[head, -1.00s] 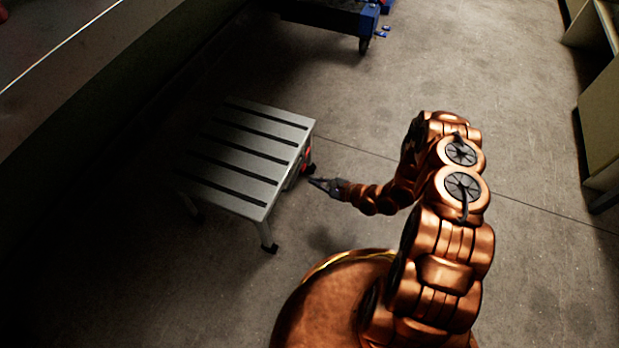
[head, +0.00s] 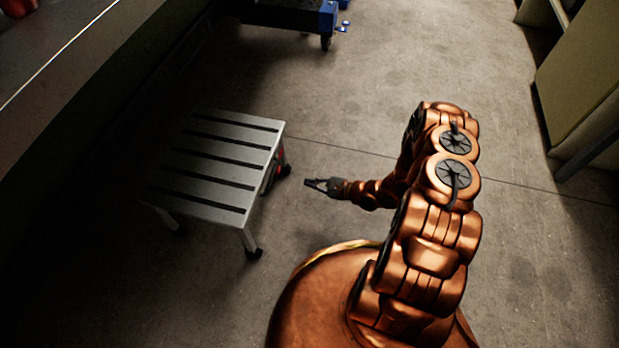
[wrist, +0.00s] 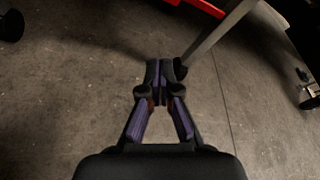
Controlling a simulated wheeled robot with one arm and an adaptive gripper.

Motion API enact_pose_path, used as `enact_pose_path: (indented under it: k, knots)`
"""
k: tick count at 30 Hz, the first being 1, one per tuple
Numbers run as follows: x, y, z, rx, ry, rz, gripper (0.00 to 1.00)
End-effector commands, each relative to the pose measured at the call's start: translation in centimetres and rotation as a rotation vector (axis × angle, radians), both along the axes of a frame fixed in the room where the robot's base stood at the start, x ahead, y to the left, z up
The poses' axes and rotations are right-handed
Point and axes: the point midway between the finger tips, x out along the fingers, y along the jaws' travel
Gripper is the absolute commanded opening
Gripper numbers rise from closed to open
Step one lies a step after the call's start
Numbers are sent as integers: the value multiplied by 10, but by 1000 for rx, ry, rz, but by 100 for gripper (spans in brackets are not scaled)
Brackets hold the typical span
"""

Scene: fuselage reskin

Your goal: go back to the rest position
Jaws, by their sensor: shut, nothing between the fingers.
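My gripper (head: 318,186) is at the end of my copper-coloured arm, to the right of a grey step stool (head: 215,160) and apart from it. In the wrist view my gripper (wrist: 160,72) has its fingertips together with nothing held between them. The stool has a slatted top with dark strips, and a red thing (head: 280,165) shows at its right side, partly hidden. A stool leg (wrist: 215,42) and a red part (wrist: 200,5) show at the top of the wrist view.
A long dark bench or ledge (head: 60,60) runs along the left. A blue wheeled cart (head: 300,15) stands at the top, and a cabinet (head: 580,80) stands at the right. The concrete floor (head: 420,70) between them is clear.

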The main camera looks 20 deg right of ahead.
Motion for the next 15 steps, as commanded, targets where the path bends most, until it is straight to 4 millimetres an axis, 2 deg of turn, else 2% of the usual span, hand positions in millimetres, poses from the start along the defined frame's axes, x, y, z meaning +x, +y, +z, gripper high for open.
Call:
enact_pose_path:
  k: [9, 15]
  knots:
    - [1, -1, 2, -9, -2, 1, 0]
    - [17, -20, 22, -167, -31, 28, 0]
